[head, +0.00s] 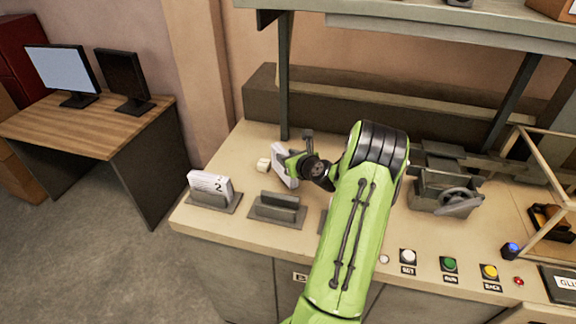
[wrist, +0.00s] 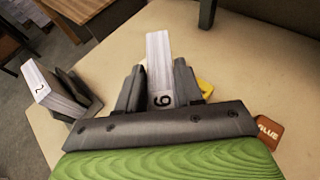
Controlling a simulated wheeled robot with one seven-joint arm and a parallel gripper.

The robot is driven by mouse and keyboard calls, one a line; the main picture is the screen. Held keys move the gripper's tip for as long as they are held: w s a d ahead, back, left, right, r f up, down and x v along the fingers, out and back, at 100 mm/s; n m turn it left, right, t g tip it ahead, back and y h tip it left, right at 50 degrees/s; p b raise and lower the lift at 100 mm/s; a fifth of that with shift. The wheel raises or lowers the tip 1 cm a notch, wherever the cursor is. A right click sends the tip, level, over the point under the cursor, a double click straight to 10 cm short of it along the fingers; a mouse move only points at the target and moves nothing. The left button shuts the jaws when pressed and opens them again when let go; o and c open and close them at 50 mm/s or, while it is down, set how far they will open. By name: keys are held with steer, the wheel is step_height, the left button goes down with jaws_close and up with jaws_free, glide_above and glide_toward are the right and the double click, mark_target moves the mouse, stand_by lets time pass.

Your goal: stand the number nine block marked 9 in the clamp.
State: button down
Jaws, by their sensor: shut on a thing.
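The white number nine block (wrist: 158,58) is between the fingers of my gripper (wrist: 159,88) in the wrist view, with its black numeral near my palm. In the head view the block (head: 284,166) is a pale slab at my gripper (head: 292,163), above the back left of the bench; its numeral is not readable there. My gripper is shut on it. A grey clamp-like device with a handle (head: 446,192) stands on the bench right of my arm. An empty dark slotted holder (head: 278,207) stands in front of my gripper. I cannot tell which one is the clamp.
A white block marked 2 (head: 210,183) stands in a dark holder at the bench's left end. Another dark holder is mostly hidden by my arm. Buttons (head: 449,264) line the front edge; shelf posts (head: 283,90) rise behind.

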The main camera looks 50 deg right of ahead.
steer(key=shift+w+f, duration=0.1)
steer(key=shift+f, duration=1.25)
steer(key=shift+f, duration=0.1)
steer(key=c, duration=0.7)
jaws_free()
steer(key=shift+c, duration=0.2)
